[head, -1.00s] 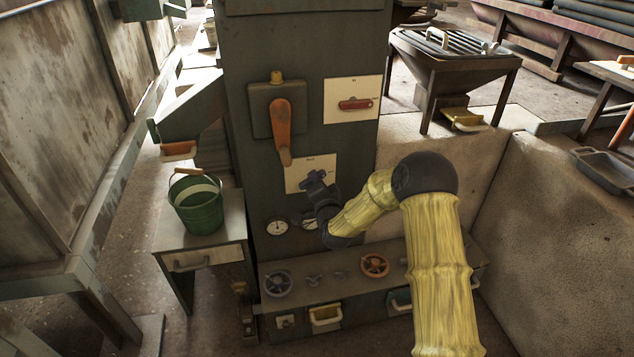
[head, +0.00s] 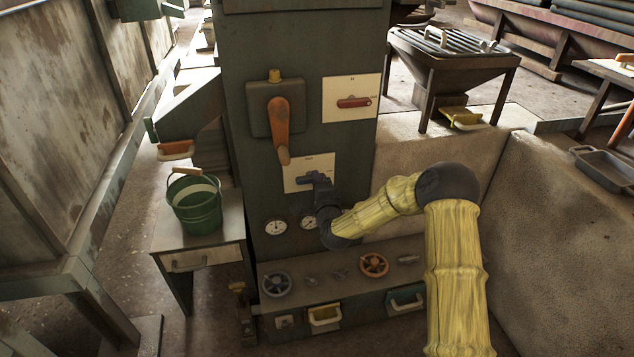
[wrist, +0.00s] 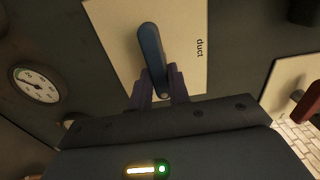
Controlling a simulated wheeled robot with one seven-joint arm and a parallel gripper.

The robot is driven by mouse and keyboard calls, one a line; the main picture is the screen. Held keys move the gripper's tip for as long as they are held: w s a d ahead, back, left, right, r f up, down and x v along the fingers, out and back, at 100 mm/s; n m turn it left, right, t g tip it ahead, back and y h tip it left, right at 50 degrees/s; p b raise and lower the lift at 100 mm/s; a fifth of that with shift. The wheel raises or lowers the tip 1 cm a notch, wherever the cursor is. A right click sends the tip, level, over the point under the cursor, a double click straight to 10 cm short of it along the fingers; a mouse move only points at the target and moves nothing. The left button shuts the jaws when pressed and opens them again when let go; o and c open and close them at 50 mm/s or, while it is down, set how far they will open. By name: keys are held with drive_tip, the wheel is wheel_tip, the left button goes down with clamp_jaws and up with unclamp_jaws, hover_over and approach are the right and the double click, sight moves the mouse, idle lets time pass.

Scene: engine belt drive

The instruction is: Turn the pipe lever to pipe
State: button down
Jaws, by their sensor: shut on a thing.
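The lever (head: 305,180) is dark blue and sits on a white plate (head: 294,185) low on the tall grey cabinet. In the head view it lies roughly level, with its handle end to the right. In the wrist view the lever (wrist: 150,45) stands nearly upright on its plate (wrist: 190,60), and the word "duct" is printed along one side. My gripper (head: 322,183) is at the lever's handle end. In the wrist view my gripper (wrist: 158,88) has its dark fingers on both sides of that end, shut on it. Any other label on this plate is hidden or unreadable.
An orange lever (head: 281,130) hangs just above, and a red lever (head: 354,103) sits on its own plate at upper right. Two gauges (head: 276,227) are below. A ledge with handwheels (head: 374,265) juts out underneath. A green bucket (head: 196,205) stands at left.

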drive_tip(key=shift+w+d+r, duration=0.1)
drive_tip(key=shift+r, duration=0.1)
drive_tip(key=c, duration=1.3)
unclamp_jaws()
drive_tip(key=shift+f, duration=0.1)
drive_tip(key=p+v, duration=0.3)
drive_tip(key=v, duration=1.4)
